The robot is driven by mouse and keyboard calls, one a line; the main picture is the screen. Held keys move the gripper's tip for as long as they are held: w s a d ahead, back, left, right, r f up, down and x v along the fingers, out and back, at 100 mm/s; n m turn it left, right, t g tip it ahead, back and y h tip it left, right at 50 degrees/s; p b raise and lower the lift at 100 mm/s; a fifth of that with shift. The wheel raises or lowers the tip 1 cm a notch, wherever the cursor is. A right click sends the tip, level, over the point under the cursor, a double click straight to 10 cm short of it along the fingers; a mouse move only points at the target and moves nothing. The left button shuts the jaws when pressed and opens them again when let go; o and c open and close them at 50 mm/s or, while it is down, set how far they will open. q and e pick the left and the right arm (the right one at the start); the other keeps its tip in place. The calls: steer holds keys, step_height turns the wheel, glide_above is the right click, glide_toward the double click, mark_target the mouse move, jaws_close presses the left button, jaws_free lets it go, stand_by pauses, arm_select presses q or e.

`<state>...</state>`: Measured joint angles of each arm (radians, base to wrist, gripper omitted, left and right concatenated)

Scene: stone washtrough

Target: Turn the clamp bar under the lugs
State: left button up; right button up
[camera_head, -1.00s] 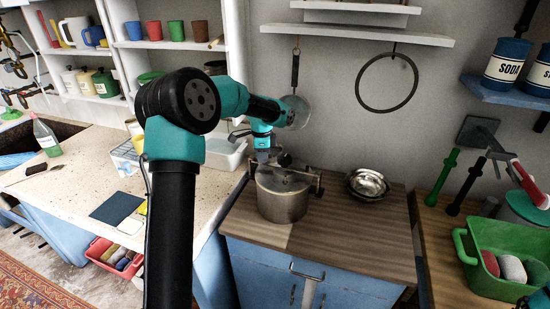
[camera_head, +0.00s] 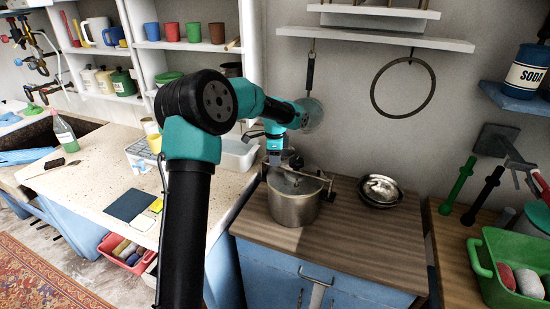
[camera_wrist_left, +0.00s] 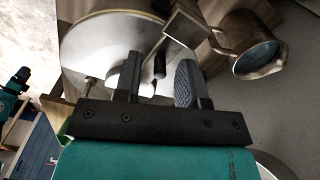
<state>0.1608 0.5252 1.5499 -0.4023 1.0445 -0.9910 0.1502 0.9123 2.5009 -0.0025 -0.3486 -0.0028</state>
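A steel pot (camera_head: 294,207) with a lid stands on the brown wooden worktop. A clamp bar (camera_head: 318,178) crosses above the lid, with its right end near the pot's rim. The lugs at the rim are too small to make out clearly. My left gripper (camera_head: 276,159) is over the pot's lid, beside a dark knob (camera_head: 296,162). In the left wrist view the fingers (camera_wrist_left: 158,82) stand apart above the pale round lid (camera_wrist_left: 95,48). A dark rod-like part shows between them; I cannot tell whether either finger touches it. My right gripper is out of view.
Nested metal bowls (camera_head: 380,190) stand right of the pot. A metal jug (camera_wrist_left: 250,45) shows in the left wrist view. A white tub (camera_head: 238,153) is left of the pot. A green crate (camera_head: 485,270) is at the right. The worktop's front is clear.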

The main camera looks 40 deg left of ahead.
arm_select(q)
steer(key=shift+r, duration=0.1)
step_height(320, 180, up, 17)
steer(key=shift+r, duration=0.15)
stand_by(0.5)
stand_by(0.4)
